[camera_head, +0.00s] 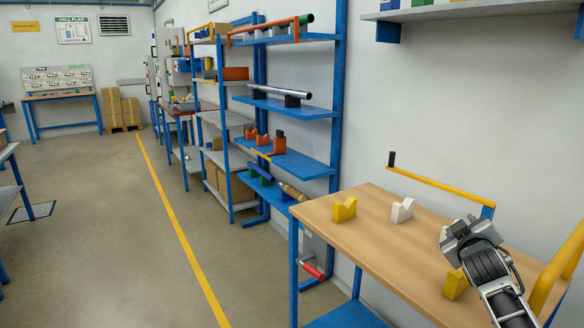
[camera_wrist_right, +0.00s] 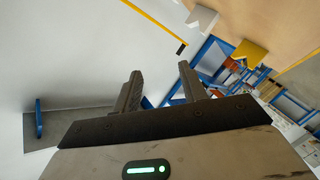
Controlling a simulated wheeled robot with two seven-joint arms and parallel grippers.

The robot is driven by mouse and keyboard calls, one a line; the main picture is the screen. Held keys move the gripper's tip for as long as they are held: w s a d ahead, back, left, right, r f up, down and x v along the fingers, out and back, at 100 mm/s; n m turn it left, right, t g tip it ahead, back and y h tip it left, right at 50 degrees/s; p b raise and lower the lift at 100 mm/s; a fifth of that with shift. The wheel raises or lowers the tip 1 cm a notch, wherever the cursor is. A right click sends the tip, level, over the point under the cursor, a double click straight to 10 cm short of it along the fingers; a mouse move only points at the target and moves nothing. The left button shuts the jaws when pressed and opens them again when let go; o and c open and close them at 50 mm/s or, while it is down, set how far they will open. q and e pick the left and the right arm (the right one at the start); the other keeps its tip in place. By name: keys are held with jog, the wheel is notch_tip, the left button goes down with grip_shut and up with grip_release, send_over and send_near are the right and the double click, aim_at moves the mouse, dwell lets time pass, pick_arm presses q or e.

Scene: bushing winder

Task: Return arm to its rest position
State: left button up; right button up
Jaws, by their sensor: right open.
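My right gripper (camera_head: 458,230) is raised over the right part of the wooden table (camera_head: 375,236) in the head view. In the right wrist view its two fingers (camera_wrist_right: 160,78) stand apart with nothing between them. The gripper is open and empty. A yellow V-block (camera_head: 344,209) and a white V-block (camera_head: 402,210) stand on the table to the left of it. Another yellow block (camera_head: 455,285) is partly hidden behind my right arm. My left gripper is not in view.
A yellow bar (camera_head: 440,185) with a black handle (camera_head: 391,159) runs along the table's wall side. A yellow post (camera_head: 556,272) rises at the right edge. A blue shelf rack (camera_head: 341,90) stands beyond the table. The floor (camera_head: 110,220) to the left is open.

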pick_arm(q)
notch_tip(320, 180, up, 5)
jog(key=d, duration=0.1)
pick_arm(e)
jog(key=s+a+f+m+g+y+b, duration=0.1)
jog(key=s+a+f+y+b, duration=0.15)
jog(key=s+a+f, duration=0.55)
jog(key=s+a+f+m+y+b, duration=0.1)
jog(key=s+a+f+y, duration=0.4)
jog(key=f, duration=0.5)
pick_arm(q)
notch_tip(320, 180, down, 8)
jog(key=b, duration=0.4)
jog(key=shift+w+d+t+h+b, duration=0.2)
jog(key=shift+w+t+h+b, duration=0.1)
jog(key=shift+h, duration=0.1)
pick_arm(e)
jog(key=s+a+f+g, duration=0.1)
jog(key=s+a+f, duration=0.2)
jog(key=s, duration=0.5)
jog(key=s+a+f+g+y, duration=0.1)
jog(key=s+a+f, duration=0.3)
jog(key=s, duration=0.4)
jog(key=s+a+f+g, duration=0.1)
jog(key=s+a+f, duration=0.3)
jog(key=s, duration=0.3)
jog(key=shift+s+a+m, duration=0.4)
jog(key=shift+a, duration=0.1)
